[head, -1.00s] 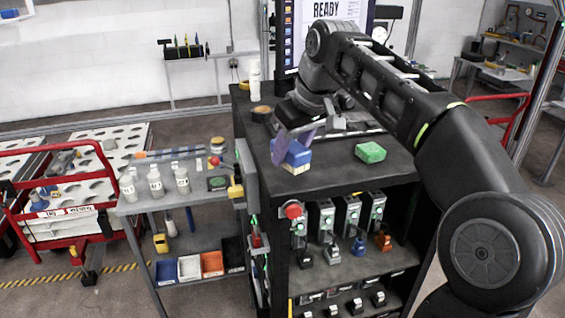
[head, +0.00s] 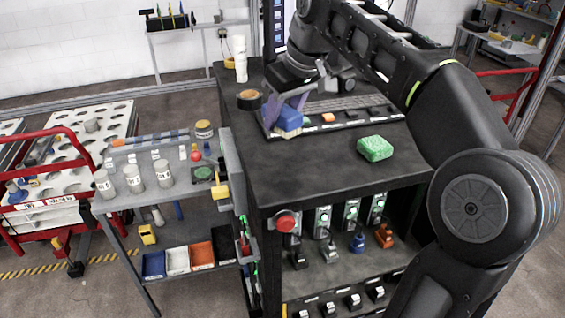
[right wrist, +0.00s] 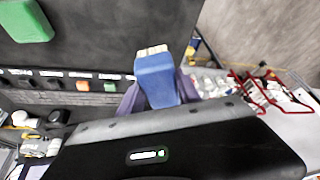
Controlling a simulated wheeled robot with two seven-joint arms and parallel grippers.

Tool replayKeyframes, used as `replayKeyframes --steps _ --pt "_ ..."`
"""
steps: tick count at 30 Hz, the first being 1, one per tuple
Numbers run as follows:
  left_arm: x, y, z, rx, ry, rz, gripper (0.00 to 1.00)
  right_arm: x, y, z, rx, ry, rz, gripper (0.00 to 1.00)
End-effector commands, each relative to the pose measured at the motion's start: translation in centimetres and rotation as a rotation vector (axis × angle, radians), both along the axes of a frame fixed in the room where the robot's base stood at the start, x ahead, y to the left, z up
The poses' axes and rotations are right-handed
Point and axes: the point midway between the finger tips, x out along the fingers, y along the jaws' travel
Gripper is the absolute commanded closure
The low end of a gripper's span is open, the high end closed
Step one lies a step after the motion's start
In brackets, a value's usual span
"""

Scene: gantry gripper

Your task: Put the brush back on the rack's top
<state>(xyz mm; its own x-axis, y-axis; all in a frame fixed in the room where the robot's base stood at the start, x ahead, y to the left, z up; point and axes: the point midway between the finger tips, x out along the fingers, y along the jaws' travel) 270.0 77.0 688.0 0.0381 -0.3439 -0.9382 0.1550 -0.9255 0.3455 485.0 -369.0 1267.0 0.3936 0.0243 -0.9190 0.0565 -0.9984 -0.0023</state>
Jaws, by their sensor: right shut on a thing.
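My right gripper (head: 285,108), with purple fingers, is shut on the blue brush (head: 289,120). In the right wrist view the brush (right wrist: 156,78) sticks out between the fingers (right wrist: 160,98), its pale bristles pointing away from the gripper. The brush is at the back left part of the rack's dark top (head: 310,160), by the left end of a strip with small coloured squares (head: 345,116). I cannot tell whether it touches the top. My left gripper is not in view.
A green sponge (head: 376,148) lies on the top, right of the brush. A dark tape roll (head: 249,99) and a white bottle (head: 240,60) stand at the back left. The top's front left part is clear. A grey cart with bottles (head: 133,178) stands to the left.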

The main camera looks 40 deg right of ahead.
Motion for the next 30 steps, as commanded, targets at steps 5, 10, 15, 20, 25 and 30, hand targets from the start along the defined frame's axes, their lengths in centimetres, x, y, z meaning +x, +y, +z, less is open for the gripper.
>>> replayKeyframes --steps 5,10,15,20,25,30 --pt "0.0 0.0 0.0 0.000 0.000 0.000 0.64 0.0 0.0 -0.8 0.000 0.003 0.000 0.97" --pt "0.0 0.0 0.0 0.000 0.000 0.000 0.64 -0.1 0.0 -3.6 0.001 0.003 -0.001 0.97" --pt "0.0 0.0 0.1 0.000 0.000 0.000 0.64 0.0 0.0 -5.7 0.000 0.002 0.000 0.97" --pt "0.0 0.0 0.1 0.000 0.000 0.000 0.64 0.0 0.0 -5.9 0.000 -0.001 0.000 0.97" --pt "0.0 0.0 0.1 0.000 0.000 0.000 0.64 0.0 0.0 -6.0 0.000 0.000 0.000 0.97" --pt "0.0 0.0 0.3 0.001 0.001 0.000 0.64 -0.1 0.0 -8.0 0.000 0.004 -0.001 0.97"
